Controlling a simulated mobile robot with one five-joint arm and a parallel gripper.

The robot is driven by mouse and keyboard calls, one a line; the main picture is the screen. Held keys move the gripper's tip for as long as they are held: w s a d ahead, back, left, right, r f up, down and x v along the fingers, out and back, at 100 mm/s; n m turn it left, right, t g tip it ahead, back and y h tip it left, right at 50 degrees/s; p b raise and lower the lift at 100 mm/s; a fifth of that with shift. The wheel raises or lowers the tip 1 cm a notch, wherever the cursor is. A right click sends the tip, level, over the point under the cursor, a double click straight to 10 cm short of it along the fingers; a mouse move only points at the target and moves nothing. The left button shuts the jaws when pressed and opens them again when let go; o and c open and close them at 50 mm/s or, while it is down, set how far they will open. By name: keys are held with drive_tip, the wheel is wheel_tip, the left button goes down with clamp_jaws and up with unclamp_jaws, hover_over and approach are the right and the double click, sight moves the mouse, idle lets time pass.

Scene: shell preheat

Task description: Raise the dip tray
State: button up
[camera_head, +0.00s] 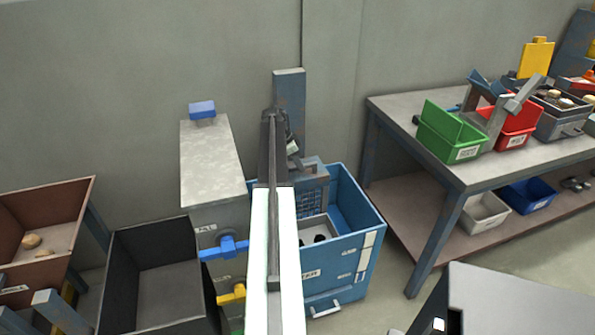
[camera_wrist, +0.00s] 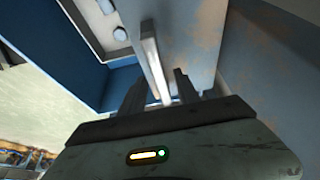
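The blue tank (camera_head: 345,270) stands in the middle of the head view. A pale tray (camera_head: 335,238) with dark round pieces sits inside it, next to a blue mesh panel (camera_head: 312,206). The tray's edge appears to show at the upper left of the wrist view (camera_wrist: 92,48). My gripper (camera_wrist: 160,88) is open, with one dark finger on each side of a slim metal handle bar (camera_wrist: 153,66). The bar stands in front of a worn grey panel (camera_wrist: 195,45). I cannot tell whether the fingers touch the bar. My arm hides part of the tank in the head view.
A grey post (camera_head: 289,95) rises behind the tank. Left of my arm stand a grey cabinet (camera_head: 208,160) with a blue valve (camera_head: 228,246) and a yellow valve (camera_head: 236,293), then a black bin (camera_head: 118,270). A workbench (camera_head: 395,103) with coloured bins stands at right.

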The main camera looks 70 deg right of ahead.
clamp_jaws()
drive_tip(key=shift+w, duration=0.1)
idle(1.4)
